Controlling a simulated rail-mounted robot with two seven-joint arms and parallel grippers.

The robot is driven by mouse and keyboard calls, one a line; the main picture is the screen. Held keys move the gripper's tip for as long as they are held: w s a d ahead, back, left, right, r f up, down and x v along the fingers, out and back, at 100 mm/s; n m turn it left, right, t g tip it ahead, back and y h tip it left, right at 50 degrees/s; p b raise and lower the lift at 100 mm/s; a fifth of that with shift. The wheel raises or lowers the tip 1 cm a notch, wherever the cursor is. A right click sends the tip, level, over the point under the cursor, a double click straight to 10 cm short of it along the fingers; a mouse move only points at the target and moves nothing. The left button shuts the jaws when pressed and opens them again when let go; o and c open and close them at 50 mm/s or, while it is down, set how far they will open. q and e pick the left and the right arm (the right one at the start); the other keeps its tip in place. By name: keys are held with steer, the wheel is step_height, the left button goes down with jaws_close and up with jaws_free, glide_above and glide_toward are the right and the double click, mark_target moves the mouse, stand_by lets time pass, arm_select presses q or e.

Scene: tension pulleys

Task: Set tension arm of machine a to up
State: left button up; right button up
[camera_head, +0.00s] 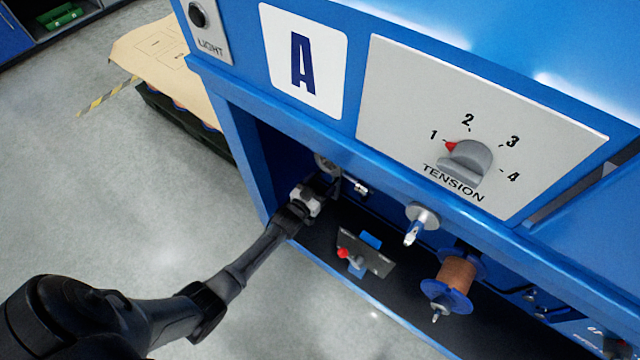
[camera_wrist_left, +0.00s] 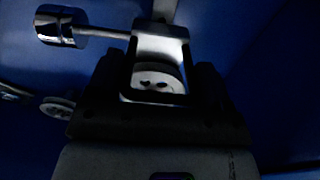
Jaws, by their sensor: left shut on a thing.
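Machine A (camera_head: 258,125) is a blue cabinet with a large "A" label and an open dark bay below its front panel. My left gripper (camera_head: 320,190) reaches into the left end of this bay. In the left wrist view my left gripper (camera_wrist_left: 157,82) is shut on a metal bracket with a small pulley, which looks like the tension arm (camera_wrist_left: 160,47). A thin rod runs left from the bracket to a shiny cylinder (camera_wrist_left: 60,26). In the head view the gripper hides most of the arm, so its angle is hard to tell. My right gripper is not in view.
The tension knob (camera_head: 468,160) has its red mark near 1. A metal pulley post (camera_head: 423,215), a copper wire spool (camera_head: 457,272) and a small plate with a red-knobbed lever (camera_head: 366,250) sit in the bay. A cardboard-topped stack (camera_head: 160,60) stands left of the cabinet.

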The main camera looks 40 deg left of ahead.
arm_select(q)
step_height(320, 180, up, 19)
steer(key=p, duration=1.8)
steer(key=shift+d, duration=0.1)
steer(key=o, duration=0.9)
steer(key=shift+o, duration=0.5)
steer(key=shift+d+f, duration=0.1)
steer(key=shift+d, duration=0.05)
steer(key=s+p, duration=0.4)
steer(key=s, duration=0.9)
steer(key=shift+s+d, duration=0.35)
steer(key=shift+s, duration=0.05)
